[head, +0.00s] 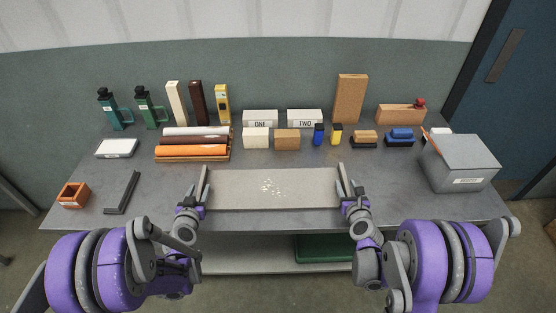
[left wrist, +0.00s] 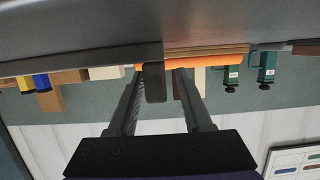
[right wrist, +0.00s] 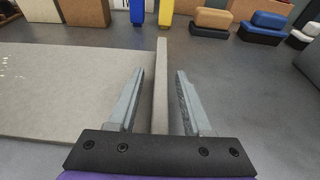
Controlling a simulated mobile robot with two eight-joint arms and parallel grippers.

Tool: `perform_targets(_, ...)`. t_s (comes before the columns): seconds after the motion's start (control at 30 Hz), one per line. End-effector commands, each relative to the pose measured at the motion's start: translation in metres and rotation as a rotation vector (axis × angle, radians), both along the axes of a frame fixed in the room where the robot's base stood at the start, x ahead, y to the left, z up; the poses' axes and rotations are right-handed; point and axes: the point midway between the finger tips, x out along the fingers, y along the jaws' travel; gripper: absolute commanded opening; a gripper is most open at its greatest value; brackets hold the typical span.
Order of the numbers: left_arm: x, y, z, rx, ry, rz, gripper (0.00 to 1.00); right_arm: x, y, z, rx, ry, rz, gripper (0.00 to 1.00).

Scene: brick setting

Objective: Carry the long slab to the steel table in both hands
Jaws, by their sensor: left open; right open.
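The long slab (head: 300,190) is a pale grey-beige plate with speckles in its middle and a raised strip at its right end. It lies level along the front edge of a grey table (head: 300,223) in the head view. My left gripper (head: 204,188) is at its left end, jaws open, with a dark end piece (left wrist: 153,85) between the fingers in the left wrist view. My right gripper (head: 343,188) is at the right end, jaws open on both sides of the raised end strip (right wrist: 160,90). Gaps show beside that strip. I cannot tell whether the table is the steel one.
Behind the slab stand orange and brown rolls (head: 192,152), signs ONE (head: 260,118) and TWO (head: 305,118), and several blocks. A grey box (head: 460,163) stands at the right. A black angle piece (head: 122,193) and brown open box (head: 73,194) lie at the left. A shelf (head: 250,262) is below.

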Motion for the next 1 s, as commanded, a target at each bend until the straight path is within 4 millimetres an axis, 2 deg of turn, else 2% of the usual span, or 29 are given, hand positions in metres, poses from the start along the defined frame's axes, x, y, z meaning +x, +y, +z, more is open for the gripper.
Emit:
perform_targets(0.3,-0.064,0.000,0.019,0.001,0.000,0.002,0.50,0.000,0.000,0.000,0.000,0.000,0.000,0.50)
perform_targets(0.5,-0.094,0.000,0.028,-0.001,0.001,0.001,0.50,0.000,0.000,0.000,0.000,0.000,0.000,0.50)
perform_targets(0.67,-0.105,0.000,0.031,0.000,0.000,0.000,0.50,-0.002,0.000,0.001,0.000,0.000,0.000,0.50)
perform_targets(0.77,-0.106,0.000,0.031,0.001,0.000,0.000,0.50,-0.010,0.000,0.003,0.000,0.000,0.000,0.50)
perform_targets(1.0,-0.106,0.000,0.031,0.000,0.000,0.000,0.50,-0.056,0.000,0.017,0.001,0.000,-0.001,0.50)
